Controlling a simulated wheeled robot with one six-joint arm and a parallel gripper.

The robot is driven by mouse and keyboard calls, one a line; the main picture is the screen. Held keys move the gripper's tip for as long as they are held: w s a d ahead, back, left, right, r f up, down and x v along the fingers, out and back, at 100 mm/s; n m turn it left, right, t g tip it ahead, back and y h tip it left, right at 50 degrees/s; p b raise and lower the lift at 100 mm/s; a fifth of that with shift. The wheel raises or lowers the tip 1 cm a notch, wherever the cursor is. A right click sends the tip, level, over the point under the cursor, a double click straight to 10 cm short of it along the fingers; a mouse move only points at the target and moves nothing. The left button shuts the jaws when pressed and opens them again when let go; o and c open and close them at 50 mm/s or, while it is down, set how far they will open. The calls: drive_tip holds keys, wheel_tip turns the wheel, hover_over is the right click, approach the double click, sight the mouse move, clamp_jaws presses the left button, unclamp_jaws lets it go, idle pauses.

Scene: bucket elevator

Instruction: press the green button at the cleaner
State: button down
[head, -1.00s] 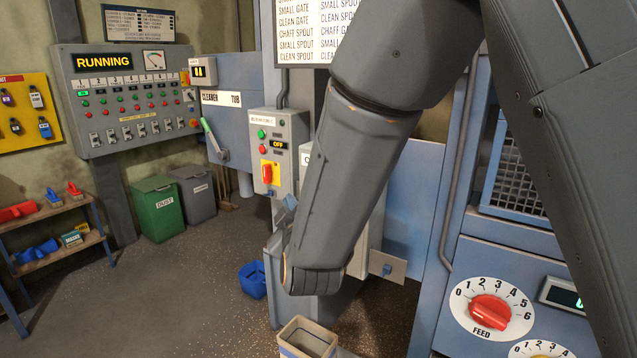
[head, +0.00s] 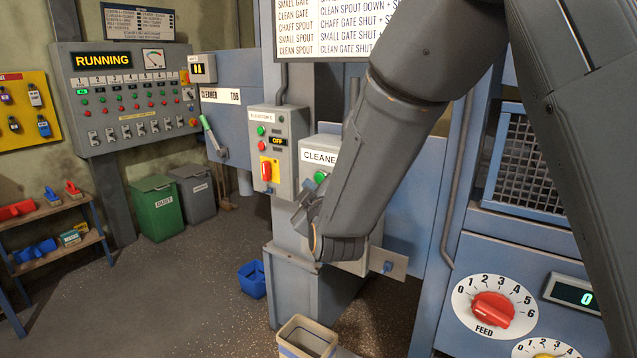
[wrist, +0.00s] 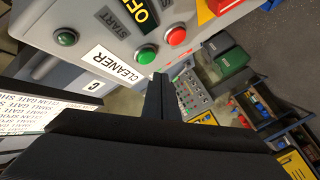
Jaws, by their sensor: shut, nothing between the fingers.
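The grey cleaner box (head: 308,158) stands right of the middle in the head view, with its CLEANER label at the top. Its green button (head: 320,177) shows under the label; my arm hides much of the box's lower right. The wrist view shows the green button (wrist: 146,54) beside a red one (wrist: 175,36), and a second, darker green one (wrist: 65,37) across the face. My gripper (wrist: 158,80) is shut and empty, its tip close to the first green button in that picture. In the head view my gripper (head: 304,205) is just below and left of the button. I see no contact.
The elevator box (head: 278,155) with its red switch on yellow stands close on the left. A cream bin (head: 308,335) and a blue bin (head: 253,279) stand on the floor. The feed panel is at right.

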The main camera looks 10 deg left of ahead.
sight(317, 183)
drive_tip(key=shift+w+d, duration=0.3)
drive_tip(key=shift+w, duration=0.35)
drive_tip(key=shift+w, duration=0.1)
idle(1.6)
drive_tip(key=shift+w+d, duration=0.15)
drive_tip(key=shift+w, duration=0.1)
drive_tip(key=shift+w+d+b, duration=0.2)
drive_tip(key=shift+w+b, duration=0.25)
idle(0.8)
drive_tip(key=shift+s, duration=0.15)
drive_tip(key=shift+s+a, duration=0.35)
drive_tip(key=shift+s, duration=0.35)
drive_tip(key=s, duration=0.1)
drive_tip(key=s+a+p, duration=0.1)
drive_tip(key=s, duration=0.1)
drive_tip(key=s+a, duration=0.1)
drive_tip(key=shift+s, duration=0.3)
idle(0.4)
